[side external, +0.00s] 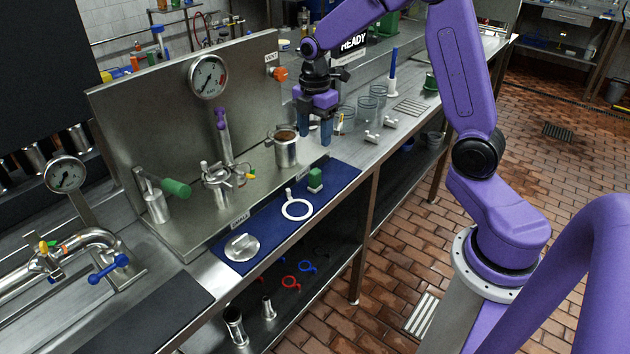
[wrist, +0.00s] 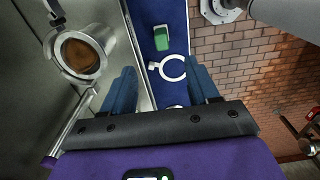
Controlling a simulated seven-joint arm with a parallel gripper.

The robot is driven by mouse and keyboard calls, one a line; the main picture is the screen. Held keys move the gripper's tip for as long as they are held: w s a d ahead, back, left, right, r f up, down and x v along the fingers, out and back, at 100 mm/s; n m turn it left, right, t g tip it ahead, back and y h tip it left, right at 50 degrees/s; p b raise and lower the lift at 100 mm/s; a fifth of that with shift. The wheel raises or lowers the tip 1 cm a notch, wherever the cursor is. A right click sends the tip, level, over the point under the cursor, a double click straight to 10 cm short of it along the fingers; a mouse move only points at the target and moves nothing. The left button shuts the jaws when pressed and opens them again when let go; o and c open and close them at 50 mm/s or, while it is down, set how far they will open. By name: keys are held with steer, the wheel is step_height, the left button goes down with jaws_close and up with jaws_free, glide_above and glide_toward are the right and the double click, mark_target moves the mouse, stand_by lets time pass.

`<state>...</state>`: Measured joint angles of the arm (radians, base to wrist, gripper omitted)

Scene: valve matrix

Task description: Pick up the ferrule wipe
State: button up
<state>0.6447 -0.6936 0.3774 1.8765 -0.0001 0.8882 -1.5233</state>
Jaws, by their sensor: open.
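A small green block with a pale lower part, which looks like the ferrule wipe (side external: 315,177), sits at the far end of the blue mat (side external: 335,183). In the wrist view the green block (wrist: 161,38) lies ahead of my fingers, near the middle of the mat strip. My gripper (side external: 315,138) is open and empty, pointing down above the bench, behind the mat. In the wrist view its two blue fingers (wrist: 163,72) are spread wide, with the white ring (wrist: 153,66) showing between them, below. Nothing hides the block.
A metal cup with brown contents (side external: 286,150) stands close left of my gripper. Glass beakers (side external: 367,106) stand to the right. The white ring and a metal disc (side external: 242,247) lie on the mat. A steel panel with a gauge (side external: 208,77) rises behind.

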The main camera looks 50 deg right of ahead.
mark_target(315, 171)
step_height(315, 171, down, 14)
steer(key=shift+s+a, duration=0.15)
stand_by(0.5)
jaws_close()
